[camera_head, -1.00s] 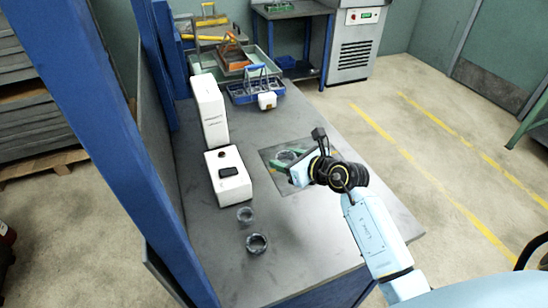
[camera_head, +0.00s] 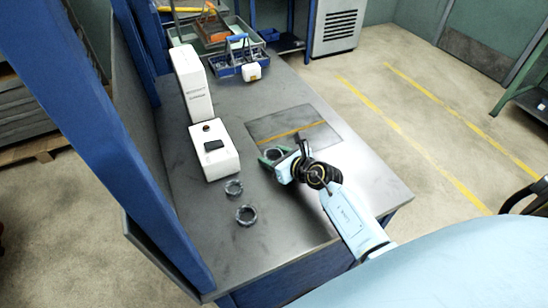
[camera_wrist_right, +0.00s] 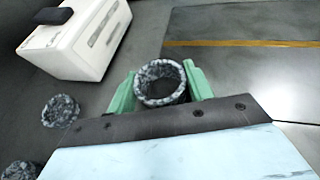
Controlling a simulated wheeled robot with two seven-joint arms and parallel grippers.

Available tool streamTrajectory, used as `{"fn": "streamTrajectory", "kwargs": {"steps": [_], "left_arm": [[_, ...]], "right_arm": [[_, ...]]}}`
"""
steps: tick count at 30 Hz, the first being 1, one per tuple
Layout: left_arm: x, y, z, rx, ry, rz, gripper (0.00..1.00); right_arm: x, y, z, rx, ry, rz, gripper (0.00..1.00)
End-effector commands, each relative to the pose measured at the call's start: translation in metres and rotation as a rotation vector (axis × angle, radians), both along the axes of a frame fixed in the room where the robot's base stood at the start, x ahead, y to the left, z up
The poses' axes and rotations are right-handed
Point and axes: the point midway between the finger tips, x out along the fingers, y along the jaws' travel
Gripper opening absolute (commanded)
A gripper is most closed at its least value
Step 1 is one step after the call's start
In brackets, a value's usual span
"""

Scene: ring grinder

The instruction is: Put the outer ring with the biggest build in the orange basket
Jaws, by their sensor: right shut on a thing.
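My right gripper (camera_head: 273,156) has green fingers shut on a dark grey speckled ring, the held ring (camera_wrist_right: 162,82), seen between both fingers in the right wrist view. It is over the table in front of the dark mat. Two other grey rings, a smaller-looking one (camera_head: 233,188) and a wider one (camera_head: 246,215), lie on the table left of the gripper. They also show at left in the right wrist view, the nearer one cut by the frame edge. The orange basket (camera_head: 213,31) stands at the table's far end. My left gripper is not in view.
A white device (camera_head: 214,152) with a dark screen and a tall white box (camera_head: 192,85) stand along the left side. A blue basket (camera_head: 226,70) and small white box (camera_head: 251,72) stand in front of the orange basket. The mat (camera_head: 295,128) with a yellow line is clear.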

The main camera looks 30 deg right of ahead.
Motion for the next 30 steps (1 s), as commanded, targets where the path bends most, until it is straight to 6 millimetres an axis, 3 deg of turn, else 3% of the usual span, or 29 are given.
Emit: {"fn": "streamTrajectory", "kwargs": {"steps": [8, 9, 14, 25, 30], "left_arm": [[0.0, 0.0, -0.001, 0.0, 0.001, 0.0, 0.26], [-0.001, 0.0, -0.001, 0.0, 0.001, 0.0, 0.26], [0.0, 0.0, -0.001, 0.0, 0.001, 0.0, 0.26], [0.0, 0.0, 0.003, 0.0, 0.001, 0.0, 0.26], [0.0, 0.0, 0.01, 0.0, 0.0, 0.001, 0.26]], "right_arm": [[0.001, 0.0, -0.001, 0.0, -0.003, 0.0, 0.24], [0.0, 0.0, -0.002, 0.0, -0.001, 0.0, 0.53], [0.0, 0.0, -0.001, 0.0, -0.001, 0.0, 0.73], [-0.001, 0.0, 0.004, 0.0, -0.002, -0.001, 0.73], [-0.025, -0.007, 0.014, -0.002, 0.0, -0.001, 0.73]]}}
